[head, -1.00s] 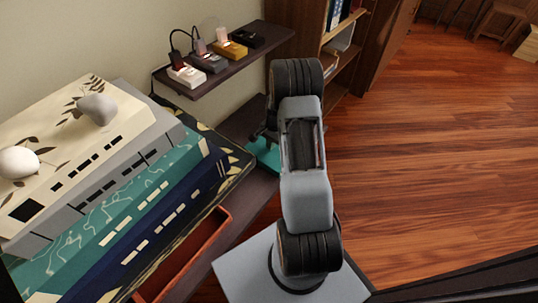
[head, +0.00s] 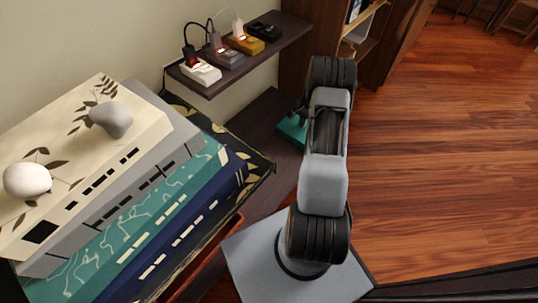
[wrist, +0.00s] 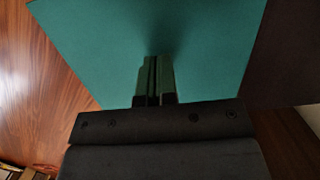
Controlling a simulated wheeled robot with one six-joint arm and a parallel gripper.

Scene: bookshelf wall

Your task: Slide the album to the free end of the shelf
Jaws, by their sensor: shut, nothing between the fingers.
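The album is a flat teal thing (head: 291,132) on the dark lower shelf (head: 255,122), partly hidden behind my arm in the head view. In the wrist view its plain teal cover (wrist: 110,45) fills the upper middle. My gripper (wrist: 154,75) is shut with nothing between its fingers. The fingertips point at the teal cover and look very close to it or touching; I cannot tell which. In the head view the gripper is mostly hidden behind my arm.
A stack of large books (head: 130,200) with two stones on top stands on the left. A small upper shelf (head: 285,40) with several charging blocks hangs above the lower shelf. A brown bookcase (head: 300,75) stands beyond. Bare shelf shows between stack and album.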

